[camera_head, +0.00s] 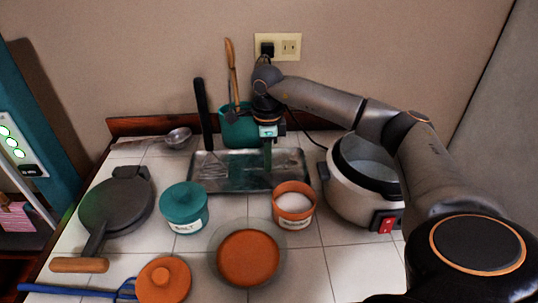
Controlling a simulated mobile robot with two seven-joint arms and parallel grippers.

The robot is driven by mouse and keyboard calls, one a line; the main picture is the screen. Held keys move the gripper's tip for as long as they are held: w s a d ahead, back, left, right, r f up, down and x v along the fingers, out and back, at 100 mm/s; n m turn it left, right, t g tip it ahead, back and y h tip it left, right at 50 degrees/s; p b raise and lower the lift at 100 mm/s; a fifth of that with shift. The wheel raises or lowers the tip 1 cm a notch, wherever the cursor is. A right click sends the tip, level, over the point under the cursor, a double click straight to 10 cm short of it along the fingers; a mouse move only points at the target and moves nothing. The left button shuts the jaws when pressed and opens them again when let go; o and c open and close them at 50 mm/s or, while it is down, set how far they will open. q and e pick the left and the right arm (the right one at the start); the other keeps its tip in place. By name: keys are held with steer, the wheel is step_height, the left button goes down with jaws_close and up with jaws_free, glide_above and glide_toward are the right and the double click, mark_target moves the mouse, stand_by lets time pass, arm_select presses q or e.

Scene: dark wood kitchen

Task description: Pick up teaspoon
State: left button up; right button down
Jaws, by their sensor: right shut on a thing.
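My right arm reaches in from the right, and its gripper (268,143) points down over the metal tray (225,182), in front of the teal utensil crock. The gripper is shut on a small narrow thing, apparently the teaspoon (268,160). A thin greenish strip shows below the fingers, but it is too small and dark to make out its bowl or how it sits in the jaws. My left gripper is not in view.
A ladle (177,138) lies at back left. A teal salt jar (184,208), an orange-brown jar of white contents (294,204), a bowl (248,258), a pan (116,208) and a rice cooker (350,195) crowd the counter.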

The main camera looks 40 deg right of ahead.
steer(key=r+p, duration=0.1)
steer(key=r, duration=0.1)
steer(key=a+r+p, duration=0.1)
steer(key=r+p, duration=0.1)
steer(key=shift+s, duration=0.15)
arm_select(q)
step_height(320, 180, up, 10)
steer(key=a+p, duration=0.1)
steer(key=p, duration=0.6)
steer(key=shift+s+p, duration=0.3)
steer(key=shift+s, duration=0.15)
arm_select(e)
steer(key=s+a+r, duration=0.4)
steer(key=a+r, duration=0.4)
steer(key=a, duration=0.4)
steer(key=shift+s, duration=0.35)
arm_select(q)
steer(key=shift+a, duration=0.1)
arm_select(e)
steer(key=shift+r, duration=0.1)
